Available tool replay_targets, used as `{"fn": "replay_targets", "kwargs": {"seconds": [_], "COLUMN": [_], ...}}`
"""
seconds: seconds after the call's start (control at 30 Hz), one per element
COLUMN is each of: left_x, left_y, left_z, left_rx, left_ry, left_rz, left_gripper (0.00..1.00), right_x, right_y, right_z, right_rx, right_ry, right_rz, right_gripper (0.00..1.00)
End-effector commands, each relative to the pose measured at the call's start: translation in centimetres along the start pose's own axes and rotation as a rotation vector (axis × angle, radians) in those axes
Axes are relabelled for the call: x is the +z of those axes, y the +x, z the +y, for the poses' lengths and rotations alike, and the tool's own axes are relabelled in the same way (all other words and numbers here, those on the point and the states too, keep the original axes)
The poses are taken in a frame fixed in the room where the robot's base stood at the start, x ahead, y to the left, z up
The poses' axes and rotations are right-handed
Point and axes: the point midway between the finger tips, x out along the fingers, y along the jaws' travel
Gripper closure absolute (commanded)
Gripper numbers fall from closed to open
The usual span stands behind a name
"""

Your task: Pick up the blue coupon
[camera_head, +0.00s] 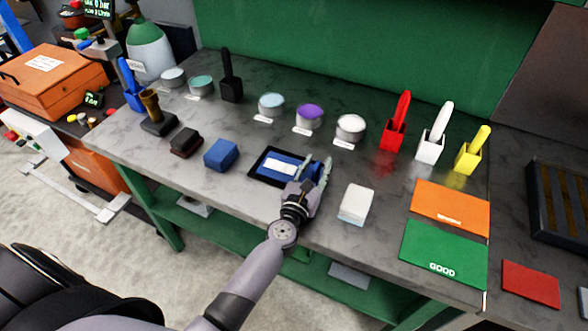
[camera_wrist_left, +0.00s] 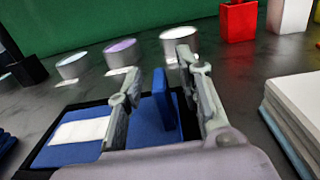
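A thin blue piece, which looks like the blue coupon (camera_wrist_left: 163,98), stands on edge between the fingers of my left gripper in the left wrist view. My left gripper (camera_head: 315,172) is over the right end of a black-rimmed tray (camera_head: 254,178) with a blue surface and a white label. In the left wrist view the gripper (camera_wrist_left: 162,85) is open, one finger on each side of the coupon, with visible gaps. The coupon's lower edge is partly hidden by the gripper. In the head view the gripper mostly covers it. My right gripper is not in view.
A blue block (camera_head: 221,155) lies left of the tray, and a white stack (camera_head: 356,204) stands close to its right. Several round pots, including a purple-topped one (camera_head: 309,115), line the back. Orange (camera_head: 450,206) and green (camera_head: 444,254) mats lie at right.

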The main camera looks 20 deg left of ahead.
Motion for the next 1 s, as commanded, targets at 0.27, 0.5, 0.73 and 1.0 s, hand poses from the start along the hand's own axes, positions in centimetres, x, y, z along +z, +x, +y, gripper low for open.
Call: {"fn": "replay_targets", "kwargs": {"seconds": [0.27, 0.5, 0.73, 1.0], "left_x": [-0.03, -0.03, -0.03, 0.45], "left_y": [-0.04, -0.06, -0.07, 0.06], "left_z": [-0.01, -0.01, -0.01, 0.0], "left_rx": [0.0, 0.0, 0.0, 0.0], "left_ry": [0.0, 0.0, 0.0, 0.004], "left_rz": [0.0, 0.0, 0.0, -0.008], "left_gripper": [0.74, 0.9, 1.0, 1.0], "right_x": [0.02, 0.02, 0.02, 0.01], "right_y": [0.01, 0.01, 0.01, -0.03], "right_z": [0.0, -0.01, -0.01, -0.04], "right_rx": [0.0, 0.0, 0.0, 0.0], "right_ry": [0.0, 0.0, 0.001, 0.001], "right_rz": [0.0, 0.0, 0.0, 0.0], "right_gripper": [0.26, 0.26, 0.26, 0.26]}}
